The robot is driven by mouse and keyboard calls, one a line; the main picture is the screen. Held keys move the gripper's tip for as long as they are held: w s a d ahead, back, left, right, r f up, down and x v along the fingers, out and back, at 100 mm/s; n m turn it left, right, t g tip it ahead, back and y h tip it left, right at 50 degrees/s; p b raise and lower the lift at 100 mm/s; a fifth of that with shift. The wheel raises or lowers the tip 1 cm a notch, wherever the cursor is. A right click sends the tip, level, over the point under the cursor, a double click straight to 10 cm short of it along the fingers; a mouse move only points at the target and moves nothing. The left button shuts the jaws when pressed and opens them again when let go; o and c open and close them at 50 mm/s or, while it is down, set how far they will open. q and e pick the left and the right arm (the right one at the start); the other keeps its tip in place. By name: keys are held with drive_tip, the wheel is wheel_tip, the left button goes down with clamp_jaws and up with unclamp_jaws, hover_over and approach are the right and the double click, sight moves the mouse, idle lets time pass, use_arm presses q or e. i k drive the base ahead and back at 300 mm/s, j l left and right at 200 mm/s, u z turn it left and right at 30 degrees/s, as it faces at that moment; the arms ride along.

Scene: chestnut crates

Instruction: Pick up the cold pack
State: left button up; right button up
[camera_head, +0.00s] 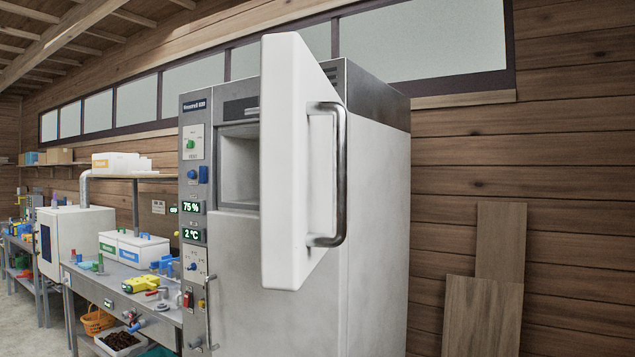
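No cold pack can be made out in the head view. A tall grey cabinet (375,220) stands in the middle, with displays reading 75 % and 2 °C. Its thick white door (285,160) stands open toward me, with a vertical metal handle (341,175). Behind the door edge, part of a recessed compartment (238,168) shows; the visible part looks empty, and the rest is hidden by the door. Neither of my grippers is in view.
A metal workbench (100,285) runs along the left, holding white boxes (143,249) and a yellow tool (140,284). An orange basket (97,321) and a crate of dark items (118,342) sit below. Wooden boards (485,300) lean on the right wall.

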sight(165, 259)
drive_tip(key=i+j+u, duration=0.3)
drive_tip(key=j, duration=0.2)
drive_tip(key=i+j+u, duration=0.65)
drive_tip(key=i, duration=0.25)
drive_tip(key=i+j+u, duration=0.15)
drive_tip(key=i+u, duration=0.2)
drive_tip(key=i, duration=0.15)
drive_tip(key=i+u, duration=0.3)
drive_tip(key=i, duration=0.2)
drive_tip(key=i+j+z, duration=0.1)
drive_tip(key=i+z, duration=0.15)
drive_tip(key=i, duration=0.3)
drive_tip(key=i+j+z, duration=0.2)
drive_tip(key=i, duration=0.35)
drive_tip(key=i+j+z, duration=0.25)
drive_tip(key=i, duration=0.3)
drive_tip(key=i+j+z, duration=0.2)
drive_tip(key=i+j, duration=0.3)
